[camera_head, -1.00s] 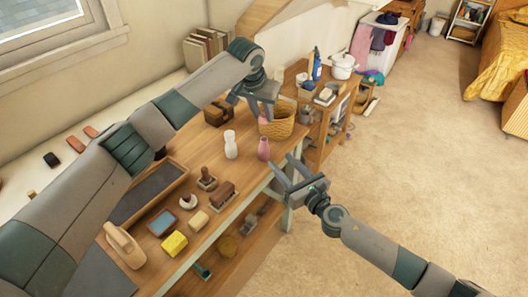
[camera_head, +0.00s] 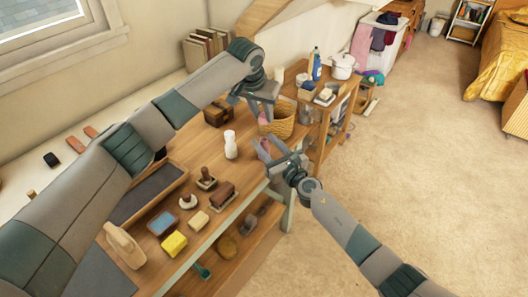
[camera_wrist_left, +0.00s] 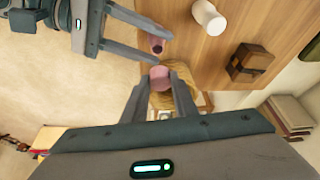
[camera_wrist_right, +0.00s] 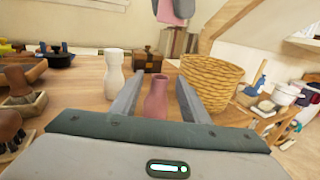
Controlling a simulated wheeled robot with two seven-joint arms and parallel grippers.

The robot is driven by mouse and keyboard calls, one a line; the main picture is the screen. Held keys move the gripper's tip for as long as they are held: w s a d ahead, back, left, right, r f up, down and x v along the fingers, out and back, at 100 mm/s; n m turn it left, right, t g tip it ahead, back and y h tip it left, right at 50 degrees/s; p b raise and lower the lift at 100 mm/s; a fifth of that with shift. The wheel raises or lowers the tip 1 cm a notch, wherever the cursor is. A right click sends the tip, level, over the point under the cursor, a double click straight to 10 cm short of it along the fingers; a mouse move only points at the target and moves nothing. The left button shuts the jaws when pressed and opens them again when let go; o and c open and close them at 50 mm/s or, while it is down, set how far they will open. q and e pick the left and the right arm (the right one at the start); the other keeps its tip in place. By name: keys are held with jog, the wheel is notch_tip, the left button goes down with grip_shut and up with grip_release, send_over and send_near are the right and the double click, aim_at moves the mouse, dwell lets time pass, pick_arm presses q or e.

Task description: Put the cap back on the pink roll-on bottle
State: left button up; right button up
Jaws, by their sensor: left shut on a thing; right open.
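The pink bottle (camera_wrist_right: 156,97) stands upright and uncapped on the table, its dark opening showing in the left wrist view (camera_wrist_left: 157,46). My right gripper (camera_wrist_right: 158,80) is open, with its fingers on either side of the bottle; I cannot tell whether they touch it. My left gripper (camera_wrist_left: 158,80) is shut on the pink cap (camera_wrist_left: 160,77) and holds it above table height, beyond the bottle and toward the basket. The cap also shows at the top of the right wrist view (camera_wrist_right: 172,10). In the head view my right gripper (camera_head: 264,146) mostly hides the bottle.
A white bottle (camera_head: 230,145) stands close to the left of the pink bottle. A wicker basket (camera_wrist_right: 212,80) is behind it to the right. A brown box (camera_head: 218,113) sits farther back. Brushes, a yellow sponge (camera_head: 174,243) and a tray lie nearer on the table.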

jog(key=shift+w+a, duration=0.25)
jog(key=shift+w, duration=0.05)
jog(key=shift+w+a+f, duration=0.1)
jog(key=shift+w+f, duration=0.1)
jog(key=shift+f, duration=0.05)
grip_shut()
